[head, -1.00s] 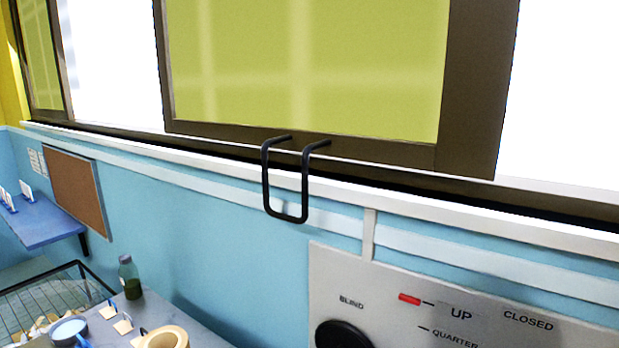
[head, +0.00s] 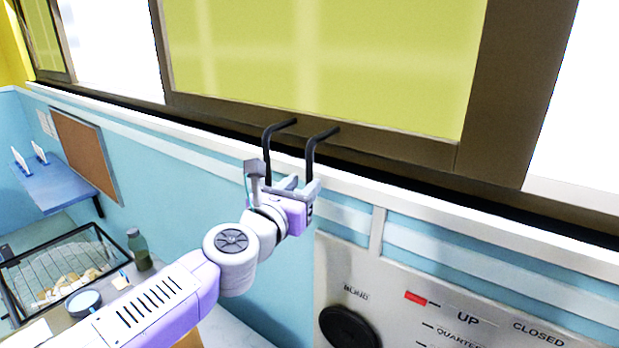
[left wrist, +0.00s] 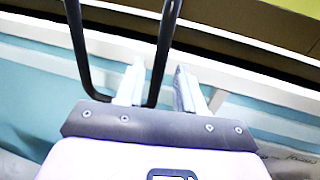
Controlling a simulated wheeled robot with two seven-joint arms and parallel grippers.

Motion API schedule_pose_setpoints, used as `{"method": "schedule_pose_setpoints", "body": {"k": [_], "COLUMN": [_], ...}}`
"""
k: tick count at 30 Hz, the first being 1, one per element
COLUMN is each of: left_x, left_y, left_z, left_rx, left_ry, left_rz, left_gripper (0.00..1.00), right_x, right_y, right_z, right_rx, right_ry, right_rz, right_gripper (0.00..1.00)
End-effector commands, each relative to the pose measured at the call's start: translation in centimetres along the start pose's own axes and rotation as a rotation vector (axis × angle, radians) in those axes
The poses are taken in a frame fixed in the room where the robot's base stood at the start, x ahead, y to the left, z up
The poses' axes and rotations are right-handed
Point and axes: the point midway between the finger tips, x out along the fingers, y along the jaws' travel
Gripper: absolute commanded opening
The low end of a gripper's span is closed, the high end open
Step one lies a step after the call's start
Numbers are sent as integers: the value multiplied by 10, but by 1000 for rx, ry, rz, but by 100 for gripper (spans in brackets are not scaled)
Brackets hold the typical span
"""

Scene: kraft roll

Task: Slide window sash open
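The window sash (head: 330,60) has a brown frame and yellow-green panes. A black U-shaped handle (head: 311,158) juts from its lower rail. My left gripper (head: 284,182) is at the bottom of the handle, which it partly hides in the head view. In the left wrist view, the fingers of my left gripper (left wrist: 160,82) stand apart. One leg of the handle (left wrist: 162,52) runs between them, with small gaps seen at its sides. The other leg lies to the left, outside the fingers. Contact cannot be told. My right gripper is in neither view.
Below the sill on the right is a grey panel (head: 465,300) with a black knob (head: 349,327) and a red marker. A wire basket (head: 60,265), a green bottle (head: 138,248) and a blue cup (head: 83,302) stand at lower left. White openings flank the sash.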

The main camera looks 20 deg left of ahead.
Motion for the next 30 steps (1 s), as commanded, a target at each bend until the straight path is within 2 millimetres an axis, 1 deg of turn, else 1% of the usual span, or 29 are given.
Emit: {"method": "schedule_pose_setpoints", "body": {"k": [1, 3, 9, 19, 20, 24, 27, 30], "left_x": [9, 18, 35, 38, 38, 38, 38, 38], "left_y": [0, 0, 0, 0, 0, 0, 0, 0], "left_z": [-1, -1, 0, 0, 0, 0, 0, 0], "left_rx": [0, 1, 2, 3, 3, 4, 4, 4], "left_ry": [2, 2, 1, 1, 1, 1, 1, 1], "left_rz": [-1, 0, 0, 1, 1, 1, 1, 1], "left_gripper": [38, 38, 38, 38, 34, 13, 0, 0], "right_x": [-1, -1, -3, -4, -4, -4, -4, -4], "right_y": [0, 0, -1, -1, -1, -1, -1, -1], "right_z": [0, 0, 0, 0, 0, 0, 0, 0], "right_rx": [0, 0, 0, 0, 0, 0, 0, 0], "right_ry": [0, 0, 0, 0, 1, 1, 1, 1], "right_rz": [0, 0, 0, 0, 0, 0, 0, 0], "right_gripper": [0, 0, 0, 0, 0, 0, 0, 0]}}
